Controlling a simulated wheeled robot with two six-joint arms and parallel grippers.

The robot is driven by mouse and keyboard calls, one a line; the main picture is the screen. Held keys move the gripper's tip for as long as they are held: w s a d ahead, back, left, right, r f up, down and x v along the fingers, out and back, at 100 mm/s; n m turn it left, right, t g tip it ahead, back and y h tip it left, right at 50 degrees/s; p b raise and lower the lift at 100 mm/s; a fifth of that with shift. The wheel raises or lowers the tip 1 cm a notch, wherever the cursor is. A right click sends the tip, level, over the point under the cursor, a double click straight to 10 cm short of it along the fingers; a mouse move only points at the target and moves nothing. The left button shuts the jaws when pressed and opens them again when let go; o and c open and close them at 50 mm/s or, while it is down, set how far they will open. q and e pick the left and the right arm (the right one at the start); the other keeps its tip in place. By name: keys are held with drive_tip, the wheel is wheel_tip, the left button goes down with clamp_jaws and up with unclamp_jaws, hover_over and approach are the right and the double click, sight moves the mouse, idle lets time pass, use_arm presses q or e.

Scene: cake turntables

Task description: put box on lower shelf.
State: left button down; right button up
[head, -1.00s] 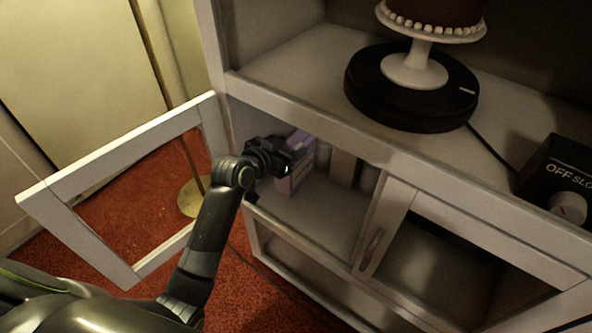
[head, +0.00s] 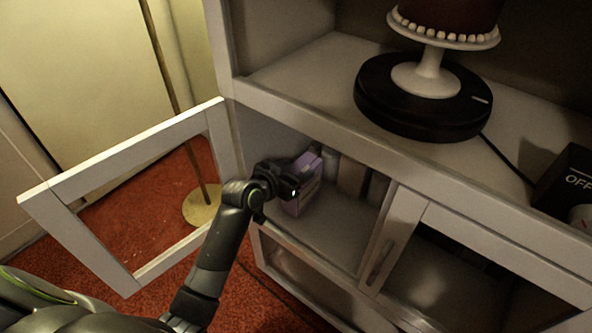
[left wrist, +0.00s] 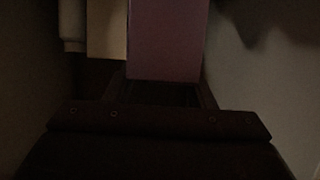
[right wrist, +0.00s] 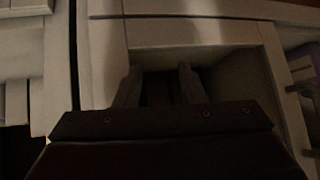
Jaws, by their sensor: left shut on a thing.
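The purple box (head: 307,187) is inside the cabinet compartment below the cake's shelf, near its left wall. In the left wrist view the box (left wrist: 167,40) appears as a dim purple block between the fingers. My left gripper (head: 297,180) is shut on the box; its fingers are partly hidden by the wrist. The box's lower end is close to the compartment floor (head: 325,225); I cannot tell whether it touches. My right gripper (right wrist: 158,85) is open and empty, in front of pale cabinet panels.
Pale containers (head: 352,178) stand behind and right of the box. The framed door (head: 130,160) is open to the left. A black turntable (head: 425,105) with a cake stand is on the shelf above. A lamp base (head: 203,205) stands on the red carpet. The compartment's front floor is clear.

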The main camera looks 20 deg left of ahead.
use_arm(q)
drive_tip(key=c, duration=0.6)
unclamp_jaws()
drive_tip(key=shift+f, duration=0.1)
use_arm(e)
drive_tip(key=shift+w+r, duration=0.15)
